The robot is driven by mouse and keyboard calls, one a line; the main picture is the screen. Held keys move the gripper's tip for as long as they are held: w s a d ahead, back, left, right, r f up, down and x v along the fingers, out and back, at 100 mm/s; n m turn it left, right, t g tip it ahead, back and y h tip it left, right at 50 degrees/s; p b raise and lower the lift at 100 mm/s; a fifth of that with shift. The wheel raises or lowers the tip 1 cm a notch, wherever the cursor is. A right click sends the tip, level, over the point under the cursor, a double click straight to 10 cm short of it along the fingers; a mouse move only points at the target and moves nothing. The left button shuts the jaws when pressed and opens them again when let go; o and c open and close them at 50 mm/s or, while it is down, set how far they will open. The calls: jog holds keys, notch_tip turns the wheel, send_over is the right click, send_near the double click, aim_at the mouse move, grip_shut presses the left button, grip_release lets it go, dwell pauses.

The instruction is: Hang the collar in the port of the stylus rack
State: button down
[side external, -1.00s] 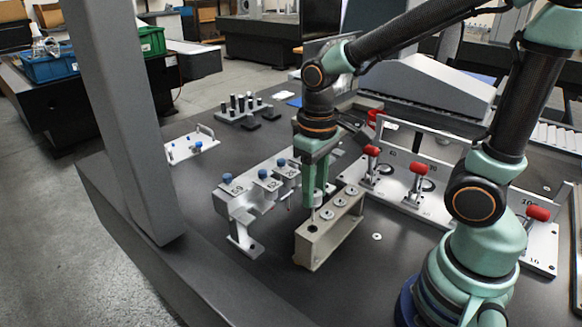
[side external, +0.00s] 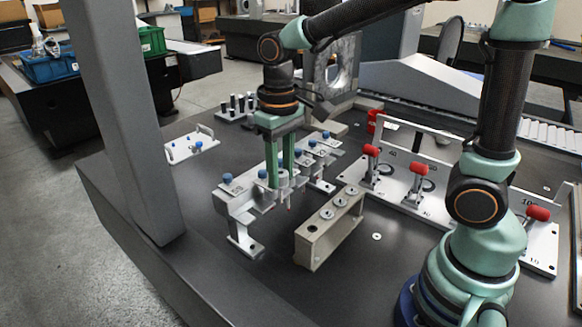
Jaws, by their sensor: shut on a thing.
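My gripper (side external: 285,178) is shut on a small grey collar (side external: 283,181), low between its green fingers. They are at the silver stylus rack (side external: 241,212), a raised bar on a foot with blue-knobbed styluses along it. The collar appears at about the height of the rack's top, between blue knobs. The fingers hide part of the rack there, and I cannot tell whether the collar touches the port or is inside it. The beige block (side external: 315,246) stands to the right, with several round collars (side external: 327,214) on top and an empty hole at its near end.
A fixture plate with red-handled clamps (side external: 417,182) stands to the right, behind the block. A white plate with handles (side external: 190,147) lies at the left, and a holder with black pegs (side external: 238,104) is at the back. The dark table (side external: 200,200) is bare left of the rack.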

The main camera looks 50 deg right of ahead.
jog(key=w+a+r, duration=0.2)
jog(key=w+a, duration=0.1)
jog(key=w, duration=0.2)
jog(key=shift+a, duration=0.35)
jog(key=shift+f, duration=0.15)
notch_tip(320, 180, down, 8)
dwell(0.8)
jog(key=shift+f, duration=0.3)
dwell(0.9)
jog(key=shift+c, duration=2.3)
grip_release()
notch_tip(320, 180, up, 12)
